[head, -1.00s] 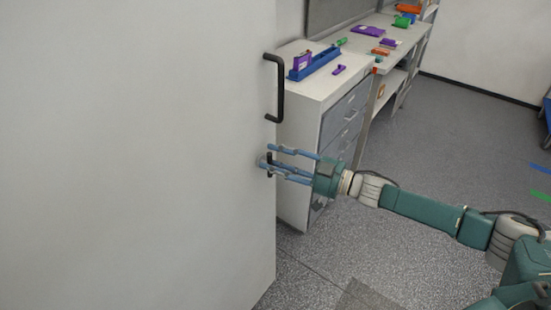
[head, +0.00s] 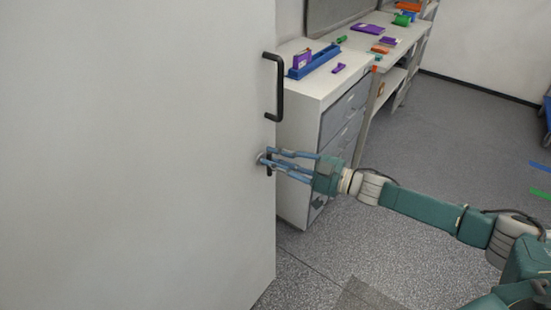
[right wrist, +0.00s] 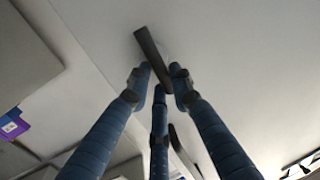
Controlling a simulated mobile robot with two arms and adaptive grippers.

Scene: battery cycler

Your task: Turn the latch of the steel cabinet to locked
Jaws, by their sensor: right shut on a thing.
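The steel cabinet (head: 130,160) fills the left of the head view with its pale, flat door. Its latch (head: 269,171) is a small dark bar near the door's right edge, below the handle, standing roughly upright and partly hidden by fingers. In the right wrist view the latch (right wrist: 152,58) is a dark slanted bar between the fingertips. My right gripper (head: 268,161) is shut on the latch, its blue fingers reaching in from the right; it also shows in the right wrist view (right wrist: 160,80). My left gripper is not in view.
A black door handle (head: 279,88) is above the latch. Behind the door edge stands a drawer unit (head: 300,150) with a blue tray (head: 314,62) and purple parts on top. A workbench (head: 410,40) is farther back. The floor (head: 440,130) at right is clear.

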